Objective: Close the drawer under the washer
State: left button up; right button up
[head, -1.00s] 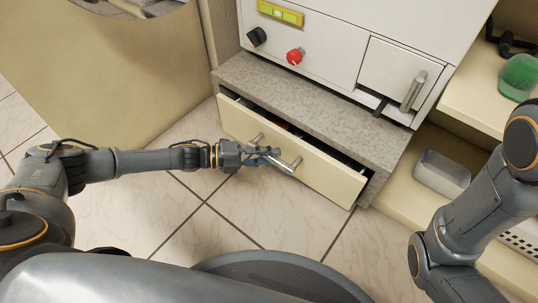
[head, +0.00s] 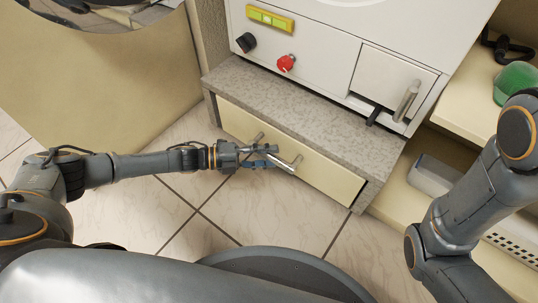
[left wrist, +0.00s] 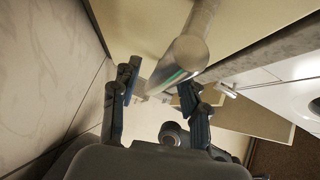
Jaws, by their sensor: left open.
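The drawer (head: 322,172) under the washer (head: 325,55) has a cream front and a silver bar handle (head: 285,163). Its front now sits close against the grey speckled base (head: 300,112), and no inside shows in the head view. My left gripper (head: 272,155) is at the handle, in front of the drawer front. In the left wrist view my left gripper (left wrist: 160,92) has its fingers spread, with the handle's rounded end (left wrist: 186,54) between and beyond them. I cannot tell whether they touch. My right arm shows at the right; its gripper is out of view.
At the right are cream shelves with a green container (head: 513,82) and a grey-white bin (head: 432,176). A cream panel (head: 110,75) stands at the left. The tiled floor (head: 270,210) before the drawer is clear.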

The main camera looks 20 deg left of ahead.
pick_arm(q)
jog(key=v, duration=1.1)
jog(key=shift+a, duration=0.25)
